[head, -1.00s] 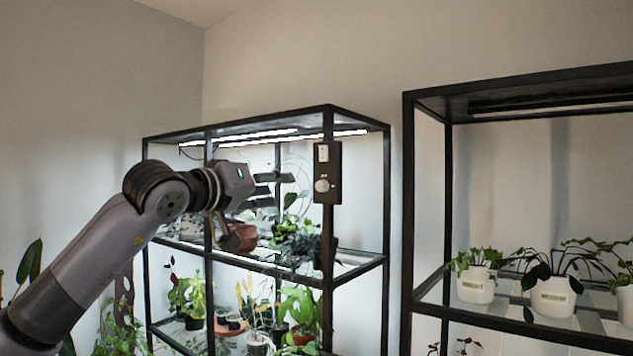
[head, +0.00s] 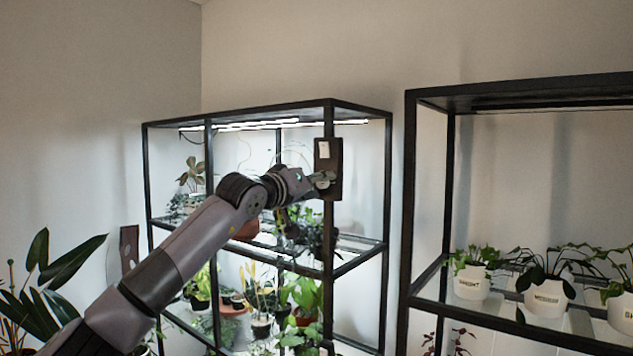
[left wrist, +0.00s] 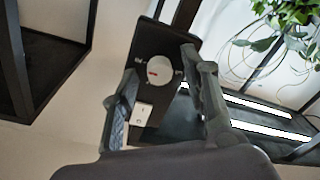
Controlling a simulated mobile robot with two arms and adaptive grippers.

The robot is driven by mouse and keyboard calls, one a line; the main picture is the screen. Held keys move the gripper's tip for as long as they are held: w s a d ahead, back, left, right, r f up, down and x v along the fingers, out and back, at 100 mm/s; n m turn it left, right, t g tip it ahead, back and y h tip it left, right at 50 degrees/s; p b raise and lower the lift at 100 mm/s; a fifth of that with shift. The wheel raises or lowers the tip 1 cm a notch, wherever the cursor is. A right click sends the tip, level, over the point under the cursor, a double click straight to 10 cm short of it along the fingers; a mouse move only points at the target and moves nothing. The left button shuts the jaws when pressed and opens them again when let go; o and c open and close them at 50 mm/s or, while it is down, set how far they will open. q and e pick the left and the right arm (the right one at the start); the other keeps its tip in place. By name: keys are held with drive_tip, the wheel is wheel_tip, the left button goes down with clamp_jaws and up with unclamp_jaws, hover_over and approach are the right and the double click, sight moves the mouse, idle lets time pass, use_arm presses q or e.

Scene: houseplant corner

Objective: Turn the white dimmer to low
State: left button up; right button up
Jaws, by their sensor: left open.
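The white dimmer (left wrist: 160,71) is a round knob with a small red mark, on a black control box (head: 334,192) fixed to the front post of the lit shelf. In the left wrist view its face shows between the two fingers of my left gripper (left wrist: 163,64). The gripper is open, one finger on each side of the knob; I cannot tell if they touch it. In the head view the left gripper (head: 323,181) is at the box and mostly hides the knob. My right gripper is not in view.
A white rocker switch (head: 324,149) sits above the knob on the box. Bright strip lights (head: 260,125) run under the shelf top. Potted plants (head: 301,228) stand close behind the post. A second black rack (head: 411,200) with white pots is to the right.

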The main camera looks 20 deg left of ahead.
use_arm(q)
drive_tip(key=shift+c, duration=0.6)
drive_tip(key=c, duration=0.8)
clamp_jaws()
